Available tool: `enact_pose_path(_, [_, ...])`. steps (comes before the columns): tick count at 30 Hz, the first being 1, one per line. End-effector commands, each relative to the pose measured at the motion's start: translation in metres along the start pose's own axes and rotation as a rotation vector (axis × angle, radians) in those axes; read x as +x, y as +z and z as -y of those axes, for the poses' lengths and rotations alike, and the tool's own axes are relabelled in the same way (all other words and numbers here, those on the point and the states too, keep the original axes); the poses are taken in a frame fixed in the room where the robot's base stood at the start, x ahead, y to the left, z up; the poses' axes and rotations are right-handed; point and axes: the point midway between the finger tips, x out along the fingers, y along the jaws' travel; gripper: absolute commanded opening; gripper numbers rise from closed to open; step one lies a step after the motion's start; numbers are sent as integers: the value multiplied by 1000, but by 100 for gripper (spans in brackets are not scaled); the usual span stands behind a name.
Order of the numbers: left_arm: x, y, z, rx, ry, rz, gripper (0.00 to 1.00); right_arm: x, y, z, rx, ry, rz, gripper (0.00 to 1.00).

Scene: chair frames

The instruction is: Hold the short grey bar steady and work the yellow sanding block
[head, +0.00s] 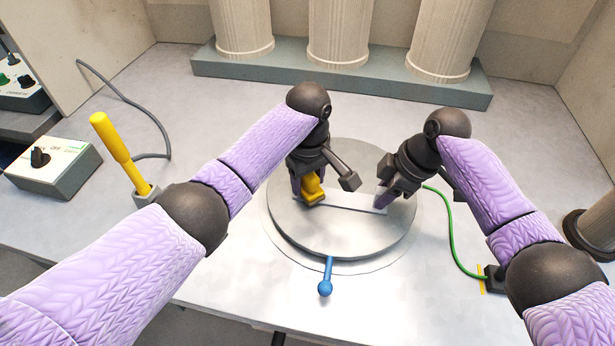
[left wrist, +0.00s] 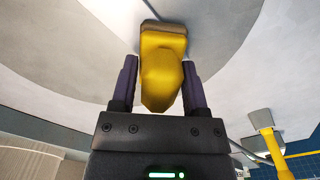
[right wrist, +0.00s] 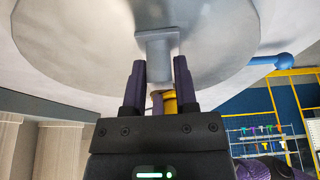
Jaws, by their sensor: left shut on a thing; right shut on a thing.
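The short grey bar (head: 345,202) lies flat across the round grey turntable (head: 345,238). My right gripper (head: 384,200) is shut on its right end, which also shows between the fingers in the right wrist view (right wrist: 158,44). The yellow sanding block (head: 312,188) is at the bar's left end. My left gripper (head: 305,184) is shut on the block's rounded yellow grip, clear in the left wrist view (left wrist: 162,75). The block's face is turned down towards the bar; whether it touches is hidden.
A blue-knobbed lever (head: 326,284) sticks out from the turntable's front. A yellow lever (head: 119,149) and a switch box (head: 54,166) stand at left. A green cable (head: 452,232) runs at right. Columns on a grey plinth (head: 340,75) stand behind. The front table is clear.

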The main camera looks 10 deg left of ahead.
Motion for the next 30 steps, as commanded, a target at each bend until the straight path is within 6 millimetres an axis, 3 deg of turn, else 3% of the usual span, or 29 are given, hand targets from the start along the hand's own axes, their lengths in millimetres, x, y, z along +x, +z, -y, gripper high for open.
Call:
enact_pose_path(6, [1,-11,13,-5,-11,0,11,0,0,0,-1,1,-2,0])
enact_pose_path(13, [1,-12,13,-5,-11,-1,11,0,0,-1,1,2,0,0])
enact_pose_path(30, [-2,1,-1,-4,-7,-2,11,0,1,0,1,1,2,0])
